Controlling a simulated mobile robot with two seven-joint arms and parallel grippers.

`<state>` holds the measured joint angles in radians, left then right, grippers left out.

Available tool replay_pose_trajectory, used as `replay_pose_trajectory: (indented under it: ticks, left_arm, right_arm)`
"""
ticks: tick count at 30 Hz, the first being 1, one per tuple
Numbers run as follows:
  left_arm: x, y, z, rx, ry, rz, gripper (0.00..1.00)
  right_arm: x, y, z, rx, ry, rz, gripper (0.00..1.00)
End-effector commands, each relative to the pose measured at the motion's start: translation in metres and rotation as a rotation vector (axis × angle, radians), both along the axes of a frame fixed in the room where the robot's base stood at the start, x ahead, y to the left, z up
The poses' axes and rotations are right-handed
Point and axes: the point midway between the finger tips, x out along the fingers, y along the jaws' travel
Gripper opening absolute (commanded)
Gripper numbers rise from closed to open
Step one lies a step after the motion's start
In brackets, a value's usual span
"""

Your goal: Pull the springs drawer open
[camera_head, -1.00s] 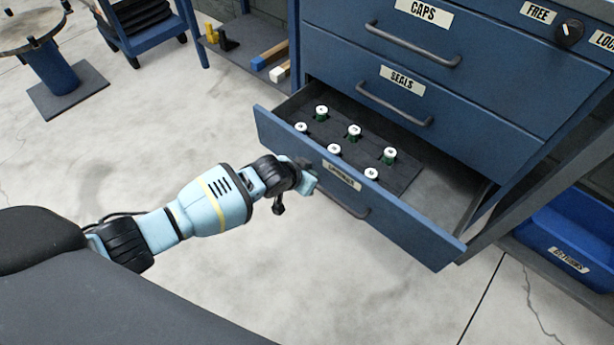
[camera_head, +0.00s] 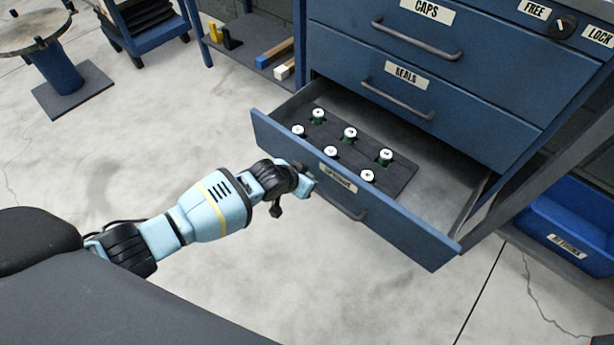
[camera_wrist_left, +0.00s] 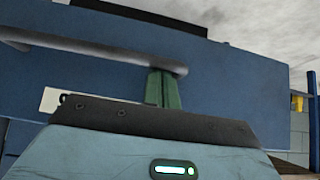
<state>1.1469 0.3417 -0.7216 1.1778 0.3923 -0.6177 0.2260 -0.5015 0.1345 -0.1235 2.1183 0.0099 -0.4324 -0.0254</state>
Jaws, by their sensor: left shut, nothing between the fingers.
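The springs drawer (camera_head: 415,237) is the low blue drawer of the cabinet and stands well open. Its label (camera_head: 338,178) and dark bar handle (camera_head: 346,208) are on its front. Inside lies a dark tray (camera_head: 398,180) with several white-topped green pieces. My left gripper (camera_head: 308,183) is at the drawer front, by the handle's left end. In the left wrist view its green fingers (camera_wrist_left: 163,88) are shut with nothing between them, at one end of the handle (camera_wrist_left: 95,47). I cannot tell whether they touch it. My right gripper is not in view.
Above, the seals drawer (camera_head: 470,125) and caps drawer (camera_head: 500,68) are closed. A dial (camera_head: 564,27) sits between FREE and LOCK labels. A blue bin (camera_head: 570,225) stands at right. A low shelf (camera_head: 250,58) holds blocks behind.

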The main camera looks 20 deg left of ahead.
Motion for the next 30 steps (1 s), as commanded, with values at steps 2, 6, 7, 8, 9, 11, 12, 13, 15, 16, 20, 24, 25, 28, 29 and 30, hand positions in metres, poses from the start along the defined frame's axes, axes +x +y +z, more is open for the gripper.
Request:
replay_pose_trajectory:
  ticks: [2, 6, 7, 8, 9, 11, 12, 13, 15, 16, 20, 24, 25, 28, 29, 30]
  left_arm:
    - [0.000, 0.000, 0.000, 0.000, 0.001, 0.000, 0.00]
    - [-0.002, 0.001, 0.003, 0.000, 0.000, 0.000, 0.00]
    - [-0.004, 0.001, 0.005, 0.000, 0.000, 0.000, 0.00]
    - [-0.005, 0.002, 0.008, 0.001, 0.000, -0.001, 0.00]
    - [-0.009, 0.003, 0.012, 0.002, 0.000, 0.000, 0.00]
    - [-0.014, 0.005, 0.020, 0.000, -0.001, -0.001, 0.00]
    - [-0.018, 0.007, 0.025, 0.000, -0.002, -0.001, 0.00]
    - [-0.021, 0.008, 0.029, 0.000, -0.003, 0.000, 0.00]
    - [-0.029, 0.011, 0.037, 0.001, -0.002, 0.000, 0.00]
    - [-0.031, 0.011, 0.041, 0.000, -0.002, -0.001, 0.00]
    - [-0.042, 0.016, 0.052, 0.001, -0.002, 0.000, 0.00]
    - [-0.048, 0.017, 0.057, 0.001, 0.000, 0.001, 0.00]
    - [-0.049, 0.018, 0.058, 0.000, 0.000, 0.000, 0.00]
    - [-0.050, 0.018, 0.058, 0.000, 0.000, 0.000, 0.00]
    - [-0.050, 0.018, 0.058, 0.000, 0.001, 0.000, 0.00]
    - [-0.050, 0.018, 0.057, 0.000, 0.001, 0.000, 0.00]
  right_arm:
    - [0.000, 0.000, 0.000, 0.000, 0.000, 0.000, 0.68]
    - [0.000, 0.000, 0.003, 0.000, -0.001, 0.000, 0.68]
    - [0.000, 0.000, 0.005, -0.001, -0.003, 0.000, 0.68]
    - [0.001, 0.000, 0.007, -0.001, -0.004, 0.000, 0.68]
    - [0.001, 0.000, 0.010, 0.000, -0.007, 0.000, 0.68]
    - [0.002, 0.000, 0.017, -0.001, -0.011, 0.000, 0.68]
    - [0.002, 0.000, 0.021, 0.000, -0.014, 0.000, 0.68]
    - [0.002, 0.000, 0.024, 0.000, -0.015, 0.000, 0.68]
    - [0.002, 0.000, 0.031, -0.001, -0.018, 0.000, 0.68]
    - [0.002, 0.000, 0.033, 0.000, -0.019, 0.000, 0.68]
    - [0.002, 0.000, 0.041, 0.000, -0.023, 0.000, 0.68]
    - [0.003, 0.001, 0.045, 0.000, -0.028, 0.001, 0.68]
    - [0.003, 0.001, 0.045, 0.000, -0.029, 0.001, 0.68]
    - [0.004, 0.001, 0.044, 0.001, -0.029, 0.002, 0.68]
    - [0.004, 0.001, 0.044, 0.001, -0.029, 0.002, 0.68]
    - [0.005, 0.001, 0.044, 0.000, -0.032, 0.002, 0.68]
